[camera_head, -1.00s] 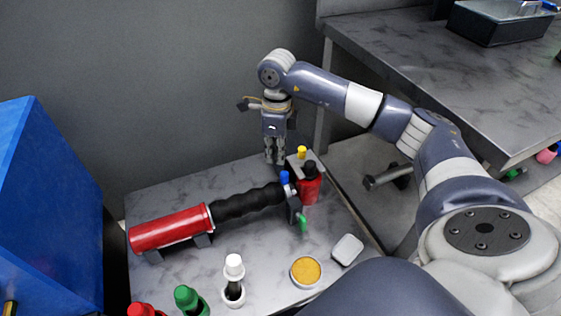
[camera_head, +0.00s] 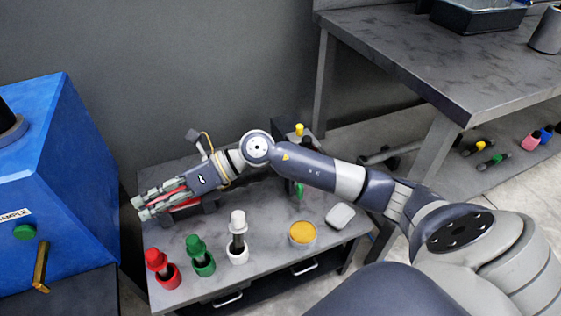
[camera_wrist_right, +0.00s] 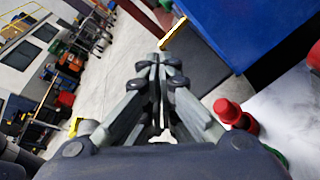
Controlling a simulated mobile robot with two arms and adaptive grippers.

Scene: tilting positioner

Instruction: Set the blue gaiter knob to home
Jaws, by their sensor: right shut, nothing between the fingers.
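The blue gaiter knob is hidden behind my right arm in the head view. Most of the red cylinder (camera_head: 185,203) and its black gaiter is covered too; a little red shows beside my fingers. My right gripper (camera_head: 141,207) is over the left end of the grey table, by the red cylinder's end, pointing left. In the right wrist view its fingertips (camera_wrist_right: 160,62) are together, with nothing between them. Whether the gripper touches the cylinder is unclear. My left gripper is in neither view.
Red (camera_head: 157,259), green (camera_head: 195,246) and white (camera_head: 237,222) capped posts stand along the table's front. A yellow-topped round tin (camera_head: 303,233) and a pale block (camera_head: 340,216) lie right of them. A blue cabinet (camera_head: 75,170) stands close on the left. A yellow knob (camera_head: 299,129) shows behind my arm.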

